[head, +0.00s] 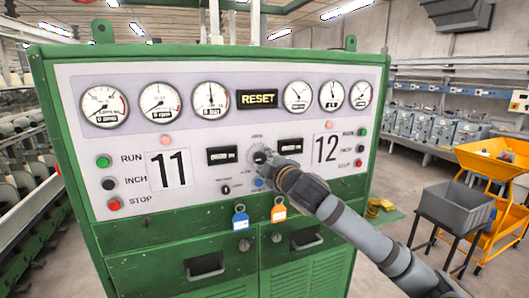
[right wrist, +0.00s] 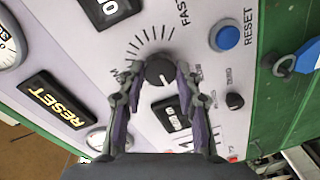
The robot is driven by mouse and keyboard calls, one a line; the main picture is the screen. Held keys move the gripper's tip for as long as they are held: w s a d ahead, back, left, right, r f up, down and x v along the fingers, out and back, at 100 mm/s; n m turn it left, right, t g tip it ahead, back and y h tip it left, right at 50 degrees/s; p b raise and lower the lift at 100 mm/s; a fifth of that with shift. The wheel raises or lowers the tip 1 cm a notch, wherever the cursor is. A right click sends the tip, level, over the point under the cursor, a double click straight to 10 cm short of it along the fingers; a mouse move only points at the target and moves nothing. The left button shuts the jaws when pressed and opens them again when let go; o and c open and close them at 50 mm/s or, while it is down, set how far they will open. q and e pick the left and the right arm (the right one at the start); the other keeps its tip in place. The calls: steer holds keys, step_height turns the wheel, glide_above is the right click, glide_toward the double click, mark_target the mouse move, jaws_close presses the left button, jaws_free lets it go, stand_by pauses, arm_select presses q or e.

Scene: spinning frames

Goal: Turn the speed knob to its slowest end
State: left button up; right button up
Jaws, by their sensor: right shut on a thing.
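The speed knob (right wrist: 160,71) is a round black knob on the light control panel, with a fan of black scale marks around one side. In the right wrist view FAST is printed beyond the upper right of the scale; the label at its left end is partly hidden by a finger. My right gripper (right wrist: 159,78) is shut on the knob, one finger on each side. In the head view the knob (head: 260,156) sits at the panel's middle, between the 11 and 12 plates, with my right gripper (head: 268,164) over its lower right. The knob's pointer direction is not clear. My left gripper is not in view.
A blue RESET button (right wrist: 228,37) and a small black knob (right wrist: 235,101) are near the right finger. Blue (head: 240,218) and orange (head: 279,210) tags hang below on the green cabinet (head: 160,244). A grey bin (head: 460,205) stands at right.

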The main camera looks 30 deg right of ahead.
steer(key=n+p, duration=0.3)
steer(key=n, duration=0.1)
steer(key=shift+r+p, duration=0.25)
steer(key=shift+p, duration=0.15)
steer(key=shift+f+n+p, duration=0.1)
steer(key=shift+n+p, duration=0.2)
steer(key=shift+n, duration=0.5)
steer(key=shift+f+n+h, duration=0.1)
steer(key=shift+n+h, duration=0.3)
steer(key=shift+n, duration=0.6)
steer(key=o, duration=1.2)
steer(key=shift+a, duration=0.1)
steer(key=shift+c, duration=0.2)
